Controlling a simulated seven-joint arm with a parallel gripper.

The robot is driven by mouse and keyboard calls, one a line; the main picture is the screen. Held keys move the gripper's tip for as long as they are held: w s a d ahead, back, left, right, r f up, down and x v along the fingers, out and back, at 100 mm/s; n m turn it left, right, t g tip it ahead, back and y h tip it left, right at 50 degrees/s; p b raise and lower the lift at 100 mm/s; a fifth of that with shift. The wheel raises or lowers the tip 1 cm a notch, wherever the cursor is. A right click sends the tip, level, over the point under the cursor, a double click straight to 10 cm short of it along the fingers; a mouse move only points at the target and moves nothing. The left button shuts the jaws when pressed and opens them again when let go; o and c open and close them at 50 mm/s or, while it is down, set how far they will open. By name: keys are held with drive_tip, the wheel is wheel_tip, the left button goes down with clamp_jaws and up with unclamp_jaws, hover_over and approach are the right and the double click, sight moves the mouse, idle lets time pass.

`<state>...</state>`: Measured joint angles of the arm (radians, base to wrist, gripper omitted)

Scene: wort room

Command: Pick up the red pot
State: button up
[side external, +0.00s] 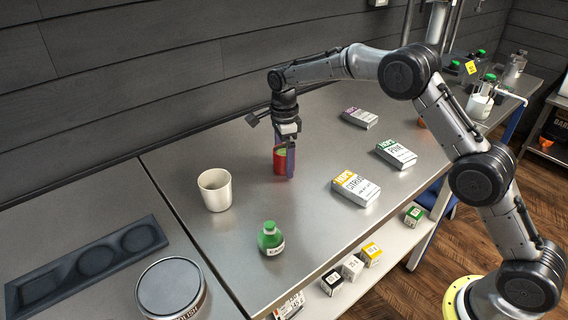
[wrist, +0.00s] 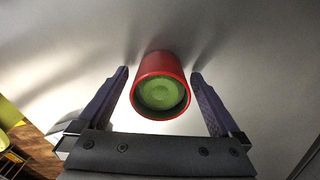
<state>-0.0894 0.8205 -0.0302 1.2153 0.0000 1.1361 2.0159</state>
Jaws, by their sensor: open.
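The red pot (side external: 279,161) stands on the steel table, partly hidden behind a finger of my gripper in the side view. In the wrist view the red pot (wrist: 160,78) shows its red wall and a green inside or top. My gripper (side external: 284,163) points down at the pot. In the wrist view my gripper (wrist: 160,90) is open, with one purple finger on each side of the pot. A gap shows between the pot and each finger.
A white cup (side external: 215,190) stands left of the pot, and a green bottle (side external: 270,239) stands in front. Hops boxes (side external: 355,188) lie to the right. A dark tray (side external: 88,262) and a round tin (side external: 171,289) are at the left. Bare table surrounds the pot.

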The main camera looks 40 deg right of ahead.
drive_tip(key=c, duration=1.4)
drive_tip(key=shift+r, duration=0.1)
drive_tip(key=shift+c, duration=0.5)
drive_tip(key=shift+r, duration=0.1)
